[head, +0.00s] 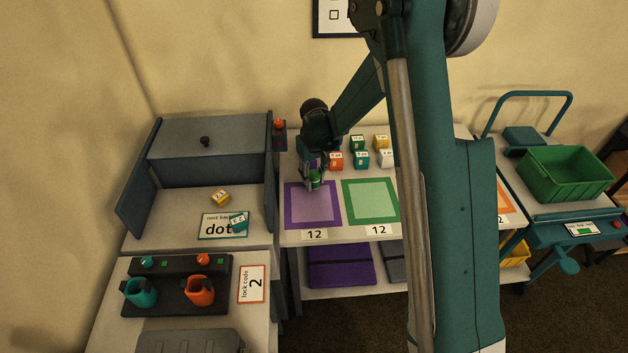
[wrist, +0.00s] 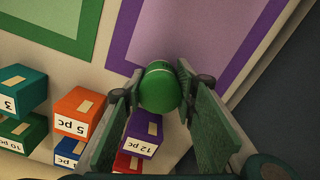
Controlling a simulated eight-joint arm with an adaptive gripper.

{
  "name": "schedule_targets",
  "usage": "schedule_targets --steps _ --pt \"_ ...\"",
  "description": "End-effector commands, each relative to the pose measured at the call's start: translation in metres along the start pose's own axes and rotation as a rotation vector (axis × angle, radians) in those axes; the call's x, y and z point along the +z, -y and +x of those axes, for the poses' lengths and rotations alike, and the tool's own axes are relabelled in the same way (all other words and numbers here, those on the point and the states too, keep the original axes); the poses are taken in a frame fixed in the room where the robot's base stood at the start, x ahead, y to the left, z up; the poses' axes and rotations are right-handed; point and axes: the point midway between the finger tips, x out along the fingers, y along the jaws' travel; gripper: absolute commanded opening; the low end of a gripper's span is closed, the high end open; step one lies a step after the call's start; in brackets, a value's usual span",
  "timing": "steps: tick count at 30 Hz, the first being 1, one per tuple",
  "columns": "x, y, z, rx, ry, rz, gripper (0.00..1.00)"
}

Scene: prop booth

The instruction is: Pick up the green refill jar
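The green refill jar (wrist: 160,88) is a round, dark green container. In the wrist view it sits between the tips of my two fingers, which meet its sides. My gripper (wrist: 158,84) looks shut on it. In the head view my gripper (head: 313,178) reaches down at the back of the purple-bordered mat (head: 329,220), with the green jar (head: 316,180) low between the fingers. I cannot tell whether the jar rests on the surface or hangs just above it.
Small labelled boxes stand close by, including an orange one (wrist: 76,113) and a purple one (wrist: 142,134). A green-bordered mat (head: 347,211) lies to the right. A grey cabinet (head: 210,165) stands left. A green crate (head: 562,177) sits on a cart at right.

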Motion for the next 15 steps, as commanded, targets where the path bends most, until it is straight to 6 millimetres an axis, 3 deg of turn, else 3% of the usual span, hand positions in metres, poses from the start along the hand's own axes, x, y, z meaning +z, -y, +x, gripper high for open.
schedule_targets --steps 15 --pt "0.000 0.000 -0.011 0.000 0.000 0.000 0.15"
